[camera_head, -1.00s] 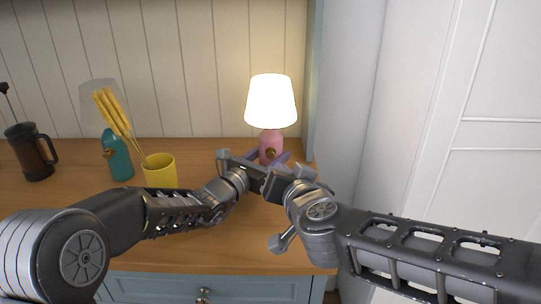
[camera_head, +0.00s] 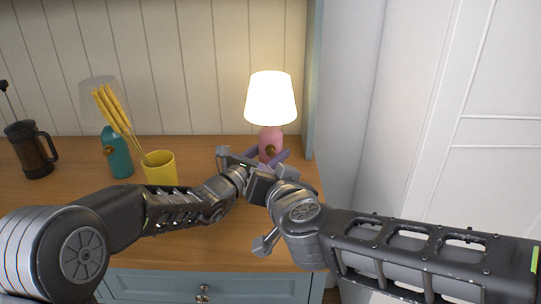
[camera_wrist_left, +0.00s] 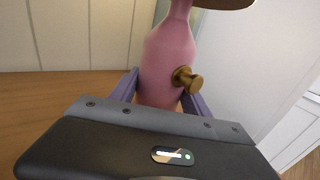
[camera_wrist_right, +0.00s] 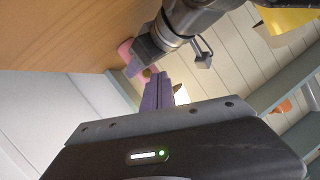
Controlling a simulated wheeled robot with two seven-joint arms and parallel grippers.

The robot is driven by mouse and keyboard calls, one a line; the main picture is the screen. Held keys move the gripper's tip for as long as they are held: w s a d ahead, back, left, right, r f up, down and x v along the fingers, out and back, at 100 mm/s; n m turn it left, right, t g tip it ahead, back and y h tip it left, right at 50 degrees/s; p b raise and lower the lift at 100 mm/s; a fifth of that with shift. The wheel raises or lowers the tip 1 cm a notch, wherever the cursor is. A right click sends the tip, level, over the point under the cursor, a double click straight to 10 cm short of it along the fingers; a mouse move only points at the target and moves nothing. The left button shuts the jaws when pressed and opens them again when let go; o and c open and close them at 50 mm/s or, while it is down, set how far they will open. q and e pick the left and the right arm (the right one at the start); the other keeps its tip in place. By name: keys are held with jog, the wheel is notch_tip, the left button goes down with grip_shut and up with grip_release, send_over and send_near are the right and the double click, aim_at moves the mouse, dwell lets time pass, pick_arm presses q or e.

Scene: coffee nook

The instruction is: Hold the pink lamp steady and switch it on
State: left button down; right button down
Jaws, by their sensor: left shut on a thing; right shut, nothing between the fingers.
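The pink lamp (camera_head: 264,134) stands upright at the back right of the wooden counter, its shade (camera_head: 270,98) glowing bright white. My left gripper (camera_head: 268,157) is shut on the lamp's pink body, one purple finger on each side. The left wrist view shows the pink body (camera_wrist_left: 165,62) between the fingers, with a brass knob (camera_wrist_left: 187,80) facing the camera. My right gripper is shut and empty in front of the lamp. Its fingers show together in the right wrist view (camera_wrist_right: 155,82), close to the knob; whether they touch it I cannot tell.
A teal lamp (camera_head: 119,160), unlit, stands to the left with a yellow cup (camera_head: 160,169) holding yellow stalks beside it. A dark coffee press (camera_head: 33,150) is at far left. A wall panel (camera_head: 345,110) closes off the right side.

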aim_at(270, 153)
jog(key=m+h, duration=0.1)
jog(key=m, duration=0.4)
jog(key=m+h, duration=0.1)
jog(key=m, duration=0.4)
jog(key=d+m+h, duration=0.1)
jog(key=m, duration=0.5)
jog(key=shift+s+r+h, duration=0.3)
jog(key=shift+r+h, duration=0.1)
jog(key=x, duration=1)
jog(key=shift+r, duration=0.15)
